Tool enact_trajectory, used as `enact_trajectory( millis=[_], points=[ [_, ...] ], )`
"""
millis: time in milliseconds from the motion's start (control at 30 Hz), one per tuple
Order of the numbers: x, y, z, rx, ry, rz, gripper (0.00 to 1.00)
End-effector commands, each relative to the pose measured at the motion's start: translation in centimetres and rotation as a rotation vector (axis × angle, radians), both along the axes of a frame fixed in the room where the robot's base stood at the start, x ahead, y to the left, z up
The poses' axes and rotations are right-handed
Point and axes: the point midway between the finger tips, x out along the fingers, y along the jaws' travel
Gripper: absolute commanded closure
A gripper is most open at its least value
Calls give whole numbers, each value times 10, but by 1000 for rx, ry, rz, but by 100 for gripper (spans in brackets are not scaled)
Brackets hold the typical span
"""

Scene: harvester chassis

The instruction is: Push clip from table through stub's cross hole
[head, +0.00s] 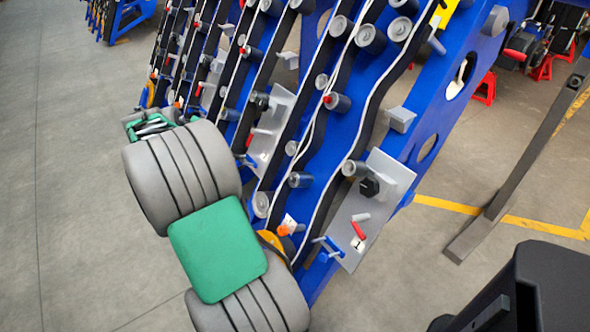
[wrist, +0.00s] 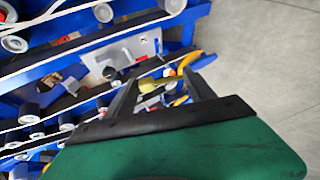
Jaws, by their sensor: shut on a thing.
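My gripper (wrist: 160,82) shows in the wrist view, its two dark fingers reaching out from a dark bar on a green body. It is shut on a small pale yellow piece (wrist: 149,87), which I take to be the clip. Its shape is only partly visible. The plate also shows in the wrist view (wrist: 137,47). I cannot make out a cross hole.
The blue chassis (head: 427,110) slopes across the view with rollers, belts and protruding pins. A green tray (head: 131,117) with dark items stands partly behind my arm. A dark post (head: 520,160) stands on the right. Grey floor (head: 60,200) is open on the left.

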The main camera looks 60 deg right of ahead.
Motion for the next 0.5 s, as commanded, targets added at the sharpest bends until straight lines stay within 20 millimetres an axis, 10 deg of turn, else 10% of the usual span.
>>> enact_trajectory(
  millis=[300, 500],
  points=[
    [-103, -173, -109, -252, 93, -120, 76],
    [-168, -235, -147, -355, 137, -177, 76]
  ],
)
